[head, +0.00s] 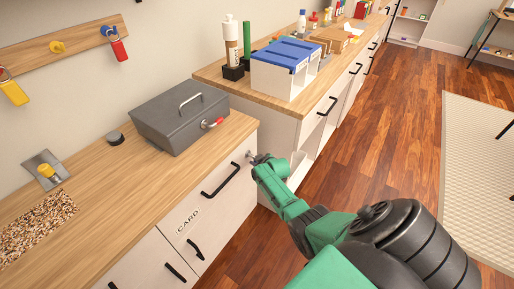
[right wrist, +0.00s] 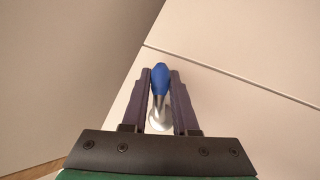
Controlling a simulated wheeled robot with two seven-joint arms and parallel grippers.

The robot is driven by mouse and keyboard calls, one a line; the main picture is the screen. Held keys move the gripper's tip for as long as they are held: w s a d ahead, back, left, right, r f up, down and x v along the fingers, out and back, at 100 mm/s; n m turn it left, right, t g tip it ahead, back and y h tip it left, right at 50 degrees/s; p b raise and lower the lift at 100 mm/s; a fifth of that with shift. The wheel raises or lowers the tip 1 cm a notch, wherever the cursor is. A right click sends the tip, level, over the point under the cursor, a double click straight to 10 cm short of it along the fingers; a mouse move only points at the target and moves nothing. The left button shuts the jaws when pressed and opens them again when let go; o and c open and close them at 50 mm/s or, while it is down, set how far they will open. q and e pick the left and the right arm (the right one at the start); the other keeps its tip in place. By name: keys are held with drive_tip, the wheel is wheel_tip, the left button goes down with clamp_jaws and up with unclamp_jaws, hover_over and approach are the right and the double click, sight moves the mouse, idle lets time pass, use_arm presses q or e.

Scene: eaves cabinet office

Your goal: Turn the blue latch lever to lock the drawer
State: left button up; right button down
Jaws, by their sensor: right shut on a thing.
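The blue latch lever (right wrist: 160,80) shows in the right wrist view, with a blue tip and a silver round base (right wrist: 158,123) on a pale cabinet front. The blue tip points toward the top of that picture. My right gripper (right wrist: 161,88) has one dark finger on each side of the lever and is shut on it. In the head view my right gripper (head: 259,159) is at the upper right of the pale drawer front (head: 210,205), and it mostly hides the lever. My left gripper is not in view.
A black bar handle (head: 221,180) sits left of the lever. A grey metal box (head: 180,115) stands on the wooden counter (head: 105,180) above. A further cabinet with a blue-topped white organizer (head: 285,68) stands beyond. The wood floor (head: 350,130) to the right is clear.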

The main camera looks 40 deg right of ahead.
drive_tip(key=shift+s+a+f+m+g+y+b, duration=0.1)
drive_tip(key=shift+a+f+m+g+y+b, duration=0.15)
drive_tip(key=shift+m+g+y+b, duration=0.4)
drive_tip(key=shift+s+a+m+y, duration=0.1)
drive_tip(key=shift+a+m+y, duration=0.25)
drive_tip(key=shift+y, duration=0.5)
drive_tip(key=shift+a, duration=0.1)
drive_tip(key=c, duration=0.7)
unclamp_jaws()
drive_tip(key=shift+r, duration=0.1)
